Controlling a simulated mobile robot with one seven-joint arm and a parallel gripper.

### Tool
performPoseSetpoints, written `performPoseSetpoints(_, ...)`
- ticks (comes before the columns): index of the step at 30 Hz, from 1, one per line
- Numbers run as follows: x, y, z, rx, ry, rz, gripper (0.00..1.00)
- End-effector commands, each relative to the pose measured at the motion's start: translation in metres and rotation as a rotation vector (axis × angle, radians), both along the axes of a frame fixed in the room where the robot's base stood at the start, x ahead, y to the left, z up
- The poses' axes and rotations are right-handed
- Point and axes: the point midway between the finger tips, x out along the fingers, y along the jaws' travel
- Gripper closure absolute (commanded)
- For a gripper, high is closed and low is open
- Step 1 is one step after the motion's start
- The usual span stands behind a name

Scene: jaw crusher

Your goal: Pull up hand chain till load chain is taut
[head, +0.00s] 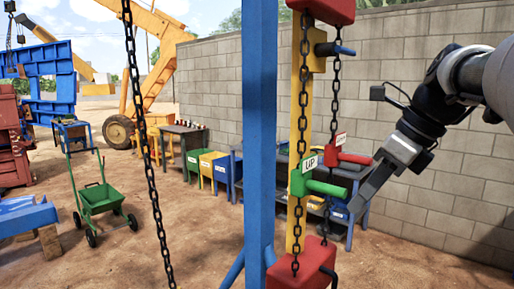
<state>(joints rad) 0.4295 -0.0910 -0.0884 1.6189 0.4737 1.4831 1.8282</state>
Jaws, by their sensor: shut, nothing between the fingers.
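A green handle marked "UP" (322,188) and a red handle with a white label (350,158) stick out to the right along the strands. A thicker dark chain (148,150) hangs apart at the left; I cannot tell if it is the load chain. My gripper (357,208) is shut and empty, just right of the green handle's end. I cannot tell whether they touch.
A blue upright post (260,130) stands left of the yellow post. A red block (300,270) sits at the yellow post's foot. A block wall (440,190) runs behind my arm. A green cart (100,200) stands on open dirt at left.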

Motion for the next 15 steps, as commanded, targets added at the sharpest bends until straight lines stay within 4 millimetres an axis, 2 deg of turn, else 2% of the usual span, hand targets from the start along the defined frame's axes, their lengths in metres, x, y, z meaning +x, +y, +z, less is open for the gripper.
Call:
performPoseSetpoints(8,0.0,0.0,0.001,0.0,-0.002,0.0,1.0)
performPoseSetpoints(15,-0.01,-0.01,0.025,0.0,-0.003,-0.002,1.0)
